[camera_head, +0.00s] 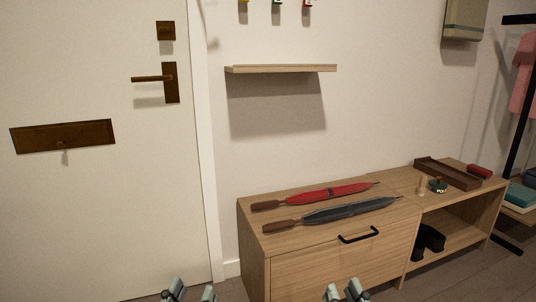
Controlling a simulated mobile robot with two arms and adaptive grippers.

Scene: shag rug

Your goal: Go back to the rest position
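My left gripper (191,292) shows at the bottom edge, left of the bench. Its two fingertips stand apart with nothing visible between them. My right gripper (344,292) is at the bottom edge in front of the bench drawer. Its fingertips are also apart, with nothing seen between them. Only the tips of both grippers are in view; the rest is cut off below. Neither is seen touching anything.
A wooden bench (290,270) stands against the wall, with a red umbrella (330,193) and a dark grey umbrella (345,211) on top. A brown tray (446,174) lies at its right end. Dark shoes (429,240) sit below. A white door (90,215) is at left.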

